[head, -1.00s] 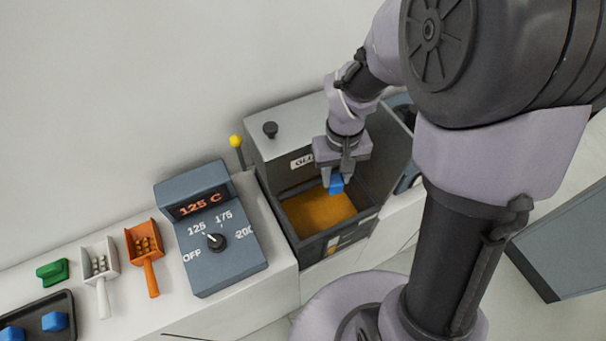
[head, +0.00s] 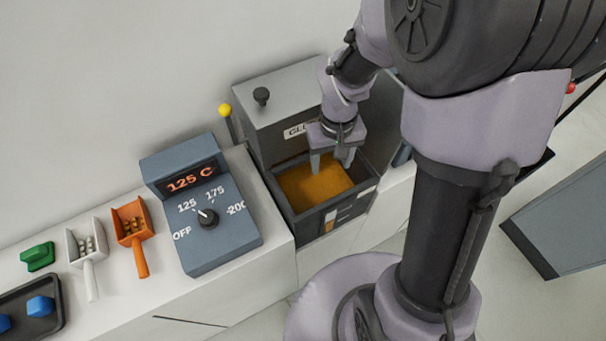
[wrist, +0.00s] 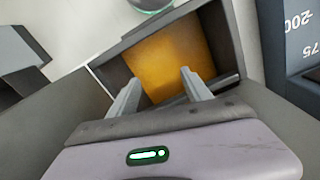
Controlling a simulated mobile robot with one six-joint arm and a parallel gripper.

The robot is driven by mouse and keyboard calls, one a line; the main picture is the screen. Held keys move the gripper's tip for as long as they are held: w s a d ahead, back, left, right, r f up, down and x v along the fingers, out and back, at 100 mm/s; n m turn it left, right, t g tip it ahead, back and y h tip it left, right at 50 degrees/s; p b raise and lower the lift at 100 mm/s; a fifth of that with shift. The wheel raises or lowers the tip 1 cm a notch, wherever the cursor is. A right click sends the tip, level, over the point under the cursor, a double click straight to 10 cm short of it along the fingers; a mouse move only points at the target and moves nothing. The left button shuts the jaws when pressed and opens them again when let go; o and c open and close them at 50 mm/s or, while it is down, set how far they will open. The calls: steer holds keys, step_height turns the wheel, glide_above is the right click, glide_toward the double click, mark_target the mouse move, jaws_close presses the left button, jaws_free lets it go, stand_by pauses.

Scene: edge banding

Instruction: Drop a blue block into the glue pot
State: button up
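The glue pot (head: 353,208) is a dark grey open box with amber glue (head: 312,188) inside. The glue also fills the opening in the wrist view (wrist: 168,62). My gripper (head: 330,168) is over the pot's opening, pointing down, with its fingers apart. In the wrist view my gripper (wrist: 157,88) is open and nothing shows between the fingers. No blue block shows in or on the glue. Two blue blocks, one of them this block (head: 41,306), sit on a dark tray (head: 47,328) at the lower left.
A control box (head: 218,237) reading 125 C stands left of the pot. An orange scoop (head: 139,254) and a white scoop (head: 90,280), both holding granules, lie further left, beside a green piece (head: 38,257). A yellow-knobbed lever (head: 225,110) stands near the pot's back left corner.

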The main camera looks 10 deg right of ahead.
step_height(320, 180, up, 18)
steer(key=p, duration=0.5)
steer(key=shift+f, duration=0.25)
steer(key=s+a+f+m+t+y+b, duration=0.1)
steer(key=s+a+f+m+t+b, duration=0.1)
steer(key=s+b, duration=0.4)
steer(key=s+a+f+m+t+y+b, duration=0.1)
steer(key=s+a+f+m+t+b, duration=0.1)
steer(key=s+f+b, duration=0.4)
steer(key=f+m+t+b, duration=0.1)
steer(key=b, duration=0.3)
steer(key=shift+s+t+b, duration=0.35)
steer(key=shift+t, duration=0.05)
